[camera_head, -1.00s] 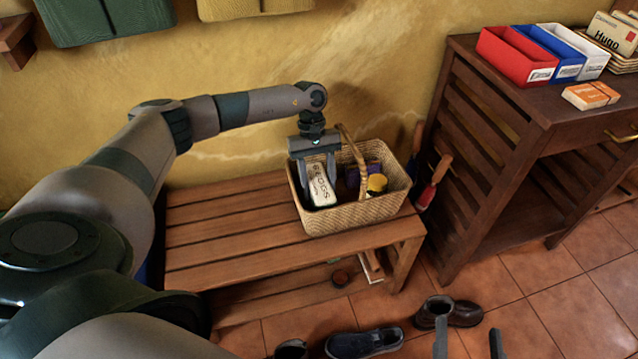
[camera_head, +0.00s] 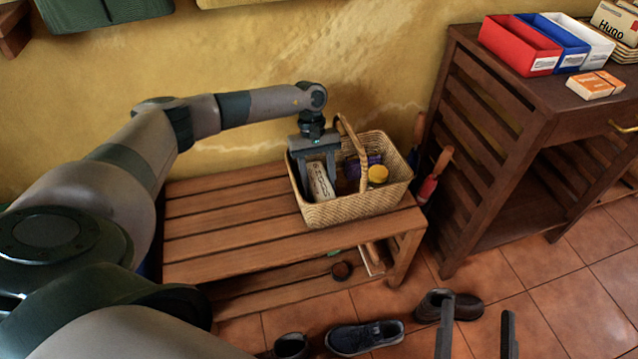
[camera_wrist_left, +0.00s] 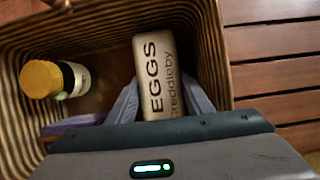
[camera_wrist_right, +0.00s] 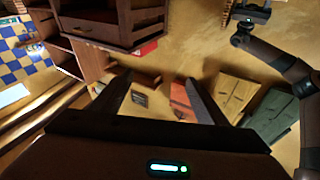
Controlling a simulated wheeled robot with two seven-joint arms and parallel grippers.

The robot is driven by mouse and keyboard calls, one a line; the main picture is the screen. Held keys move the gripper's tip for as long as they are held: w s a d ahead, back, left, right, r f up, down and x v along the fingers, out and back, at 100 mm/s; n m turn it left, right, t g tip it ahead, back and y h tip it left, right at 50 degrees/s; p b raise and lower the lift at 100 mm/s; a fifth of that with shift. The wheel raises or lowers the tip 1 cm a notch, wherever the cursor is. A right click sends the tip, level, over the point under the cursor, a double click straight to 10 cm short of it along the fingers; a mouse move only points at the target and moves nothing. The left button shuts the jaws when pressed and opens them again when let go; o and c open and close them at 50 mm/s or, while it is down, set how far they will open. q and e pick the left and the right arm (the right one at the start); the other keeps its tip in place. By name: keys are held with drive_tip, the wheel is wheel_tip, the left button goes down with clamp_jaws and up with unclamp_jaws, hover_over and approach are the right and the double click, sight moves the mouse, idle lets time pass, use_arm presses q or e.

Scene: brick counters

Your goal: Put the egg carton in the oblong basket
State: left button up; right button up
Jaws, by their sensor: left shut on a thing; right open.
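The egg carton (camera_head: 321,182) is a pale box inside the oblong basket (camera_head: 355,209), at its left end. Its face reads "EGGS" in the left wrist view (camera_wrist_left: 165,80). The woven basket with a hoop handle stands on the slatted bench. My left gripper (camera_head: 316,174) reaches down into the basket from above, with its fingers on either side of the carton, shut on it. The carton's lower end is hidden, so I cannot tell whether it touches the basket floor. My right gripper (camera_head: 477,330) is open and empty, low at the front right over the floor.
The basket also holds a yellow-capped jar (camera_head: 377,174) and a purple item (camera_head: 358,166). The slatted bench (camera_head: 225,222) is bare to the left. Shoes (camera_head: 364,337) lie on the tiles. A dark wooden cabinet (camera_head: 490,150) carrying coloured bins (camera_head: 519,45) stands at right.

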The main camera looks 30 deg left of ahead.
use_arm(q)
drive_tip(key=o, duration=1.1)
drive_tip(key=p+v, duration=0.1)
drive_tip(key=v, duration=1.6)
drive_tip(key=shift+r, duration=0.25)
use_arm(e)
drive_tip(key=f, duration=0.1)
drive_tip(key=f+g, duration=0.1)
drive_tip(key=w+f+g+h, duration=0.1)
drive_tip(key=f, duration=0.1)
drive_tip(key=shift+d, duration=0.35)
drive_tip(key=shift+s+a, duration=0.1)
drive_tip(key=shift+a, duration=0.05)
